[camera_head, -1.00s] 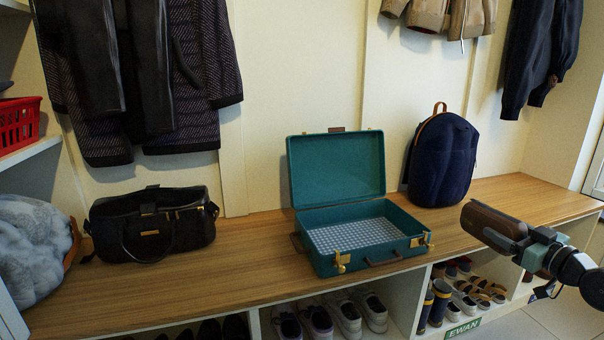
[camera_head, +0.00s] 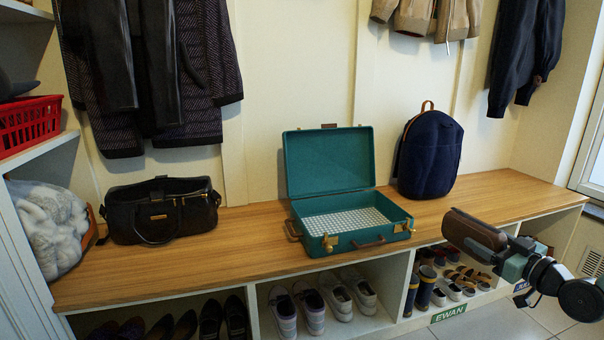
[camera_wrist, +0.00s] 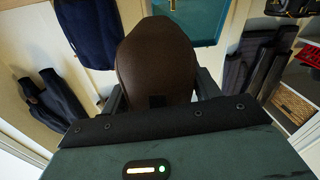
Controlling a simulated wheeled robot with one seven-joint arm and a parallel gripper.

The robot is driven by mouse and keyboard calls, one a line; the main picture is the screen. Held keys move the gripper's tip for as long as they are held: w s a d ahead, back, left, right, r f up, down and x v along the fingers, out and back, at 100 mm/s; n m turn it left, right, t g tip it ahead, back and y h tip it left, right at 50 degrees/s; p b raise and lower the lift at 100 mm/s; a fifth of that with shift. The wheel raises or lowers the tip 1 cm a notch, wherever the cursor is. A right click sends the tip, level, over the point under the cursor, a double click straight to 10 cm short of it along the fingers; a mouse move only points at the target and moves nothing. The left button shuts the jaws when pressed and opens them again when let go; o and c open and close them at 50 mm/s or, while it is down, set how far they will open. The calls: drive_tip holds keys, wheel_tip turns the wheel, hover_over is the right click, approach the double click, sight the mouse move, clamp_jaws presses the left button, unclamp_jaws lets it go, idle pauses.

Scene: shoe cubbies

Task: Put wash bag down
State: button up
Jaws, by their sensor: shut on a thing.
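My gripper (camera_head: 508,252) is shut on a brown wash bag (camera_head: 474,231) at the right of the head view. The bag is held in the air in front of the bench's right part, clear of the bench top. In the wrist view the wash bag (camera_wrist: 157,62) fills the middle, between the two fingers. An open teal suitcase (camera_head: 330,168) stands on the bench, left of the gripper, with its lid up. Its checked inside (camera_head: 345,222) looks empty.
The wooden bench (camera_head: 255,245) holds a black handbag (camera_head: 160,208) at left and a navy backpack (camera_head: 428,158) at right. Shoes (camera_head: 330,300) fill the cubbies below. A red basket (camera_head: 28,125) sits on a left shelf. Coats hang above. Bare bench lies right of the backpack.

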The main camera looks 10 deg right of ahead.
drive_tip(key=a+f+n+g+y+p, duration=0.1)
drive_tip(key=a+f+n+y, duration=0.2)
drive_tip(key=a, duration=0.8)
drive_tip(key=a+f+n+g+y+p, duration=0.15)
drive_tip(key=a+f, duration=0.35)
drive_tip(key=a, duration=0.7)
drive_tip(key=s+r+m+t+h+p, duration=0.1)
drive_tip(key=s+r+m+h+p, duration=0.1)
drive_tip(key=r+p, duration=1.1)
drive_tip(key=s+r+m+t+h+p, duration=0.1)
drive_tip(key=r+m+h+p, duration=0.3)
drive_tip(key=r+p, duration=1)
drive_tip(key=s+h+p, duration=0.1)
drive_tip(key=p, duration=0.9)
drive_tip(key=shift+d+r+h, duration=0.2)
drive_tip(key=shift+r+h, duration=0.05)
drive_tip(key=shift+h, duration=0.1)
drive_tip(key=shift+s+a+f+t, duration=0.1)
drive_tip(key=shift+f+t, duration=0.05)
drive_tip(key=shift+t, duration=0.1)
drive_tip(key=shift+m, duration=0.25)
drive_tip(key=shift+d, duration=0.2)
drive_tip(key=shift+a, duration=0.1)
